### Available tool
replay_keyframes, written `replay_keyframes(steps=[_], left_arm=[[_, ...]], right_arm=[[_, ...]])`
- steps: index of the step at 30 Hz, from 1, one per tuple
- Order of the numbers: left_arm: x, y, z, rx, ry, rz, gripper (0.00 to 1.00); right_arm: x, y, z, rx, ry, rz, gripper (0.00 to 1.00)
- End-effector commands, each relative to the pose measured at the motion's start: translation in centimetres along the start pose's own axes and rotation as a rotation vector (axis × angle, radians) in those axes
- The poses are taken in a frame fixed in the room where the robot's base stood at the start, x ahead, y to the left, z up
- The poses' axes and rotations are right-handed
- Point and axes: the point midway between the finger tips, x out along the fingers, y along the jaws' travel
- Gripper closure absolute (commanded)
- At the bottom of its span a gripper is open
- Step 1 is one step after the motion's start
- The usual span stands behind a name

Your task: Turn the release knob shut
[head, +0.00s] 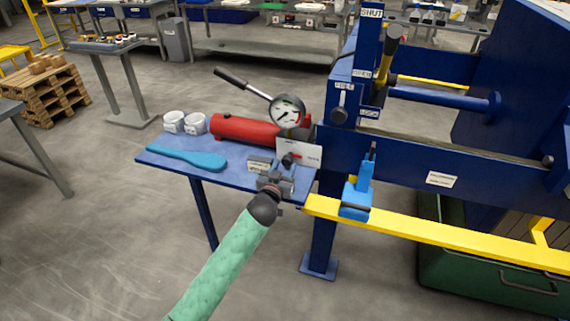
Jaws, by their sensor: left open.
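The red hand pump (245,130) lies on a small blue side table (215,178), with a round pressure gauge (287,110) and a black lever handle (230,78). A white label plate (308,153) stands at the pump's right end. A small dark knob (288,160), which looks like the release knob, is in front of this plate. My left gripper (275,167) is open right in front of the pump's end, close to the knob. Its grey body hides part of that area, and I cannot tell whether a finger touches the knob. My right gripper is out of view.
The blue press frame (325,210) and a yellow rail (430,230) bound the right. Open floor (110,250) lies to the left.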

Motion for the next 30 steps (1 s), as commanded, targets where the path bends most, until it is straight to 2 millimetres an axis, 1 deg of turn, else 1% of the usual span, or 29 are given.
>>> replay_keyframes(steps=[3, 6, 14, 15, 17, 18, 20, 25, 28, 30], left_arm=[[0.9, 0.0, -0.1, 0.000, 0.000, 0.000, 0.57], [1.3, 0.0, 0.0, -0.001, 0.000, 0.000, 0.57], [1.4, 0.0, 0.0, -0.001, 0.000, 0.000, 0.57], [1.4, 0.0, 0.0, -0.001, 0.000, 0.000, 0.59], [1.4, 0.0, 0.0, -0.001, 0.000, 0.000, 0.71], [1.4, 0.0, 0.0, -0.001, 0.000, 0.000, 0.79], [1.4, 0.0, 0.0, -0.001, 0.000, 0.000, 0.89], [1.4, 0.1, 0.0, -0.028, 0.000, 0.001, 0.89], [1.4, 0.1, 0.0, -0.090, 0.000, 0.000, 0.89], [1.4, 0.1, 0.0, -0.141, 0.000, -0.001, 0.89]], right_arm=[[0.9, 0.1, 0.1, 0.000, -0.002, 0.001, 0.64], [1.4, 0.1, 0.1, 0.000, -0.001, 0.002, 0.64], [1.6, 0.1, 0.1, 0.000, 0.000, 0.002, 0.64], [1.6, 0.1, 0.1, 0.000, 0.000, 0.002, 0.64], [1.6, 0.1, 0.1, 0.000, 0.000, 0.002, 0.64], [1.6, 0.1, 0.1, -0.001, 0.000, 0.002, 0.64], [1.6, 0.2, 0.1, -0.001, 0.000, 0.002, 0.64], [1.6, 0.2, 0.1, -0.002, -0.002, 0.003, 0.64], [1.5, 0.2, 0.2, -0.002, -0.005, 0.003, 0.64], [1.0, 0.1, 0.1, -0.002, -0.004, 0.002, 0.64]])
